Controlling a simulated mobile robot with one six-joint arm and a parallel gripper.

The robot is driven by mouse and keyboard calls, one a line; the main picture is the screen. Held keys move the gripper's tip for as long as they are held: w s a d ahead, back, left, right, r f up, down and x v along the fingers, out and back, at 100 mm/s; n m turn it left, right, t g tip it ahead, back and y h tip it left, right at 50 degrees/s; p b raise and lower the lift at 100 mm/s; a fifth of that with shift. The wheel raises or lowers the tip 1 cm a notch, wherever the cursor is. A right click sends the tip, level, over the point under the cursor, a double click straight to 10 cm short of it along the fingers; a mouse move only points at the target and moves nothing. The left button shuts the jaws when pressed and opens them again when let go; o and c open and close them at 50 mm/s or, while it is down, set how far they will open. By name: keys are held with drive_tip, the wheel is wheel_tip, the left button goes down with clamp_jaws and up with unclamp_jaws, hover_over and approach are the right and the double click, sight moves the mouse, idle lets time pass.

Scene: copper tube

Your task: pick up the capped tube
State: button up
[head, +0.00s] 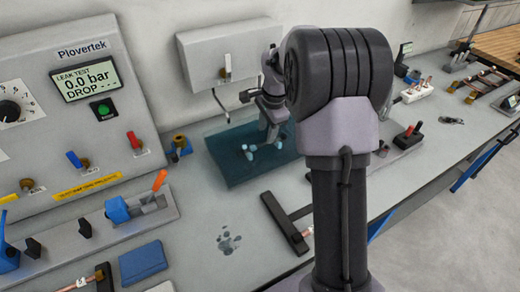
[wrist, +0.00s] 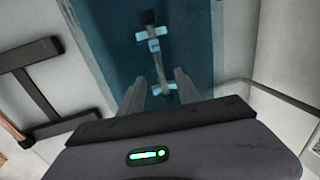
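A slim grey tube-like piece (wrist: 159,68) with light-blue parts and a dark end lies on the teal mat (wrist: 104,45) in the wrist view. It looks like the capped tube, but I cannot be sure. Its light-blue parts (head: 248,151) also show on the mat (head: 224,162) in the head view, partly behind my arm's end. My gripper (wrist: 161,84) is open, with its fingers apart on either side of the piece's near end. I see no contact. My gripper (head: 265,138) is small and hard to make out in the head view.
The leak test panel (head: 88,85) stands at left and a grey box (head: 222,62) behind. A blue block (head: 143,262) lies at front left.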

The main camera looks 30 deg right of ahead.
sight(262, 144)
drive_tip(key=b+x, duration=0.2)
drive_tip(key=x, duration=0.3)
drive_tip(key=shift+a+f+b, duration=0.15)
drive_tip(key=shift+a+b, duration=0.25)
drive_tip(key=shift+f, duration=0.25)
drive_tip(key=shift+r, duration=0.2)
drive_tip(key=shift+c, duration=0.4)
clamp_jaws()
